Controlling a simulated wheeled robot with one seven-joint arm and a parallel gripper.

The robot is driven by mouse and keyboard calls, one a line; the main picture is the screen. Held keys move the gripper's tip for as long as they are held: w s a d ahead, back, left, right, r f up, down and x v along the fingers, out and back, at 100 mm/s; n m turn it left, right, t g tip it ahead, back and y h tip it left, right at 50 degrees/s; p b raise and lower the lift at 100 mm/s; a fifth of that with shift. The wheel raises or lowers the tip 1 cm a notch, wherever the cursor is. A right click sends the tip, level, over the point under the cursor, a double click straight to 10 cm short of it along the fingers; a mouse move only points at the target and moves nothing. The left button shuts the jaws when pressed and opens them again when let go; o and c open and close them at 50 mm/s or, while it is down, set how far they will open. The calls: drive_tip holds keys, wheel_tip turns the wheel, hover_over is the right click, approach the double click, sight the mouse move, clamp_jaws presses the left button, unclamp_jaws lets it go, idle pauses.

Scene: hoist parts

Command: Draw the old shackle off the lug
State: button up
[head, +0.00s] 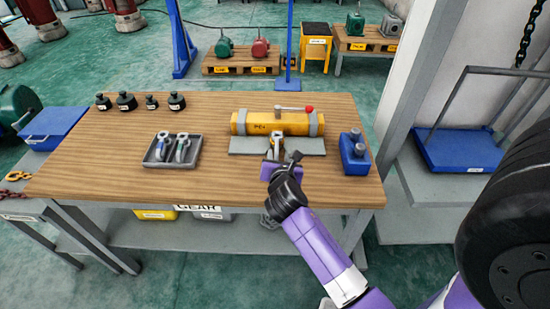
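A yellow cylindrical body (265,125) lies in a grey clamp fixture near the back right of the wooden bench. A small grey metal piece (276,143), which looks like the old shackle at the lug, shows at the front of the body. The lug itself is hard to tell apart from it. My gripper (279,163) is just in front of this piece, low over the bench. The hand partly covers the area, so I cannot tell whether the fingers touch the shackle or are open or shut.
A grey tray (146,161) with shackles in it stands left of the fixture. A blue block (355,158) with dark pins stands to the right. Several black weights (126,102) line the back left. A lever with a red knob (309,109) tops the fixture. The bench's left front is clear.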

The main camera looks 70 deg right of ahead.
sight(277, 149)
drive_tip(key=shift+w+d, duration=0.1)
idle(0.3)
drive_tip(key=shift+w+d+f, duration=0.1)
drive_tip(key=shift+w+d, duration=0.05)
drive_tip(key=shift+d, duration=0.15)
drive_tip(key=shift+x, duration=3.45)
clamp_jaws()
